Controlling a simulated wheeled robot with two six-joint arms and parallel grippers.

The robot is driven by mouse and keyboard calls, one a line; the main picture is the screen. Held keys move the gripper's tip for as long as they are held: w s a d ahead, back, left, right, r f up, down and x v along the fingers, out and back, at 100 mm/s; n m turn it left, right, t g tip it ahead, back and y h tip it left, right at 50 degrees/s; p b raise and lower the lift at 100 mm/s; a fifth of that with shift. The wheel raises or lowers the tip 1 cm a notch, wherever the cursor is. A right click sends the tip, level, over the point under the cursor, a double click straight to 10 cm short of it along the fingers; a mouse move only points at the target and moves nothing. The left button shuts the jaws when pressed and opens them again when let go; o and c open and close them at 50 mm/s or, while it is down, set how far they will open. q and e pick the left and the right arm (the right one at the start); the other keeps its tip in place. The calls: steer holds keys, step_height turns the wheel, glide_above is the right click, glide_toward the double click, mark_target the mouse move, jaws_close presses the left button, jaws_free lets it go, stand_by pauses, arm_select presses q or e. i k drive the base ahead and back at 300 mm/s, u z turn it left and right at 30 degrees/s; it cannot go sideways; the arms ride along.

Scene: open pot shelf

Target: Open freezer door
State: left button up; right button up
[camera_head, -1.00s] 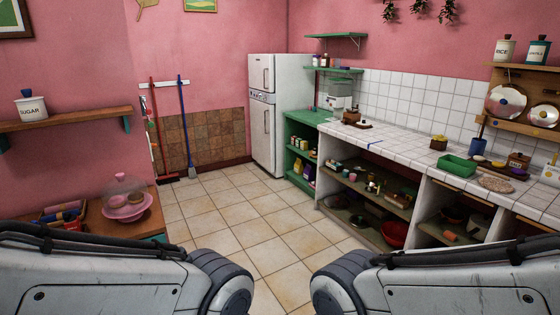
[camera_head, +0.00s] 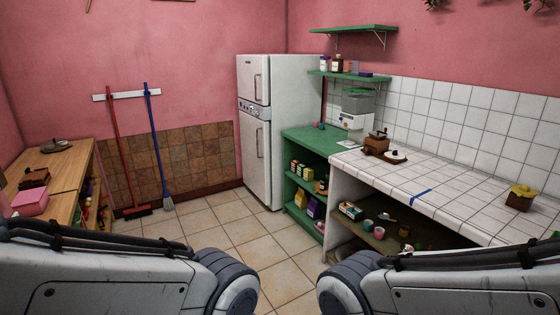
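Only the upper links of my two arms show at the bottom of the view, well away from the fridge. Neither gripper is in view.
A green shelf unit (camera_head: 290,133) and a white-tiled counter (camera_head: 440,187) line the right side. A wooden table (camera_head: 70,168) stands at the left. A red broom (camera_head: 122,150) and a blue broom (camera_head: 157,145) hang on the back wall. The tiled floor (camera_head: 225,225) between is clear.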

mark_target(253, 71)
steer(key=u, duration=0.15)
steer(key=i, duration=2.25)
steer(key=u, duration=0.5)
steer(key=i, duration=2.6)
steer(key=u, duration=0.25)
